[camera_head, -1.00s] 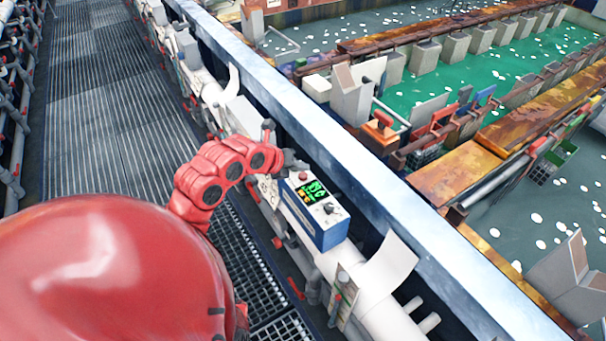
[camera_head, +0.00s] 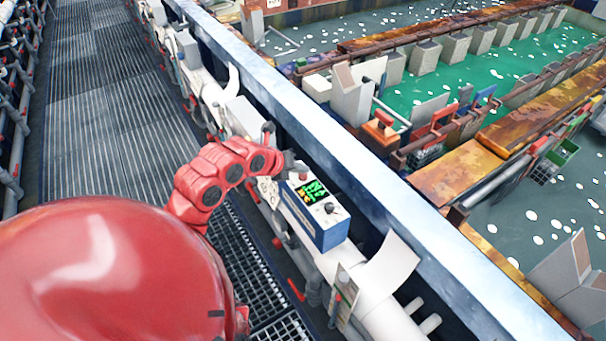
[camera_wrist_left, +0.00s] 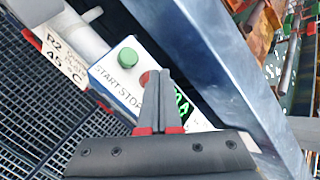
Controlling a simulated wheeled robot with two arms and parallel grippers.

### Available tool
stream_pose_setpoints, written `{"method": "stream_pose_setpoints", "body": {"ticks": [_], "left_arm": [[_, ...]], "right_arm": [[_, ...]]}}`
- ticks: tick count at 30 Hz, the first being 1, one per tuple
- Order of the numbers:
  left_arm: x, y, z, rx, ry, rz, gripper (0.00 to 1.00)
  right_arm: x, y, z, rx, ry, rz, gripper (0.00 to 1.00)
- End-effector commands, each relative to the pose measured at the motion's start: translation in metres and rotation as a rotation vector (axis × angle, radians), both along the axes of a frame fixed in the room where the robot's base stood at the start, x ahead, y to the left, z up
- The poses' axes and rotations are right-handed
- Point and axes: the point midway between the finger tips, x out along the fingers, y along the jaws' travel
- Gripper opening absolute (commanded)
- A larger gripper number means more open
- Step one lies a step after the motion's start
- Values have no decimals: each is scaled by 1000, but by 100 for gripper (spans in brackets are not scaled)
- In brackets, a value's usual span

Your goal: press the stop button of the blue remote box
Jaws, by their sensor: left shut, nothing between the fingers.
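The blue remote box (camera_head: 330,236) sits on the pipework beside the tank wall, with a pale top and a green-lit display (camera_head: 312,192). In the left wrist view its top shows a green button (camera_wrist_left: 127,56) by the word START and a red button (camera_wrist_left: 145,78) by the word STOP. My left gripper (camera_head: 296,166) is shut and empty at the box's far end. In the left wrist view its fingertips (camera_wrist_left: 155,74) are over the red button and hide part of it. I cannot tell whether they touch it. My right gripper is not in view.
A long metal tank wall (camera_head: 300,130) runs right beside the box. A white tag (camera_wrist_left: 58,50) reading R2 and 45 °C is next to the box. A grated walkway (camera_head: 110,110) lies to the left. Tanks with green and grey liquid lie right.

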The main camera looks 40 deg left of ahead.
Motion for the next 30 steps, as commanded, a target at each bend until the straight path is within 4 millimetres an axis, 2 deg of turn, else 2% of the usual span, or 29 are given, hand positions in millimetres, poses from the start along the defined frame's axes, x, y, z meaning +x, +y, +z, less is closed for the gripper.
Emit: {"method": "stream_pose_setpoints", "body": {"ticks": [21, 30], "left_arm": [[0, 0, -10, -1, 2, -1, 0], [0, 0, -8, 0, 1, -1, 0]], "right_arm": [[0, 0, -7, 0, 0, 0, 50], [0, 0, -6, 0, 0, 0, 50]]}}
